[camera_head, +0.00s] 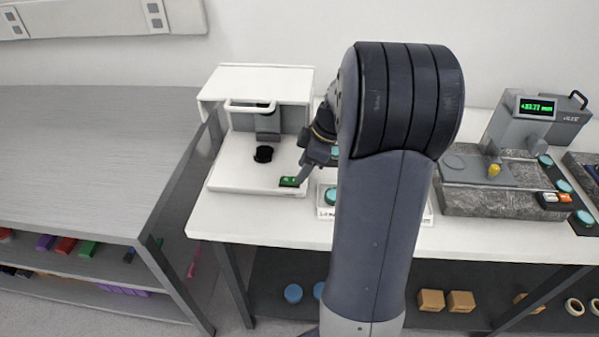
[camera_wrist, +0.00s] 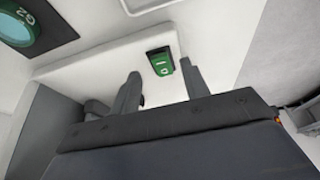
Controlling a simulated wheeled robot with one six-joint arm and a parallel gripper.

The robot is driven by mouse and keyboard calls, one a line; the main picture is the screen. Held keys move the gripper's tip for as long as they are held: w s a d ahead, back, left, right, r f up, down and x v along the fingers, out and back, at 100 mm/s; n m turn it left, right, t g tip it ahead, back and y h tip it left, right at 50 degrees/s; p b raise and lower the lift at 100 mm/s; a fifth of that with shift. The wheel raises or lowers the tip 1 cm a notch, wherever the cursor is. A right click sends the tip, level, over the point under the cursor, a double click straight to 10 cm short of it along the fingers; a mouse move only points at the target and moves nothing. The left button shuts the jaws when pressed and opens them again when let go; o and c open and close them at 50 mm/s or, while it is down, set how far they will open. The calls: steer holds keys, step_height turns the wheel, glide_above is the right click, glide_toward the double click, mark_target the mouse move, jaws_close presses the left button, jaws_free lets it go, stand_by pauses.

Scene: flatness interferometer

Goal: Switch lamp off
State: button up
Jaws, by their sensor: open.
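The white interferometer housing (camera_head: 268,105) stands on the left end of the white table. A small green rocker switch (camera_head: 289,182), which appears to be the lamp switch, sits at the front right corner of its base. In the wrist view the switch (camera_wrist: 160,60) has a dark frame and white marks on its green face. My gripper (camera_head: 303,180) is close to the switch at its right in the head view. In the wrist view my gripper (camera_wrist: 163,77) has its two fingers apart, with the switch between and just beyond the tips. Contact cannot be told.
A black round part (camera_head: 263,154) sits inside the housing. A tray with teal discs (camera_head: 330,196) is partly hidden behind my arm. A granite gauge stand (camera_head: 490,190) with a green display is at the right. A grey bench (camera_head: 90,140) adjoins at the left.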

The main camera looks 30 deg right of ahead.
mark_target(290, 181)
steer(key=shift+x, duration=1.55)
steer(key=shift+c, duration=0.2)
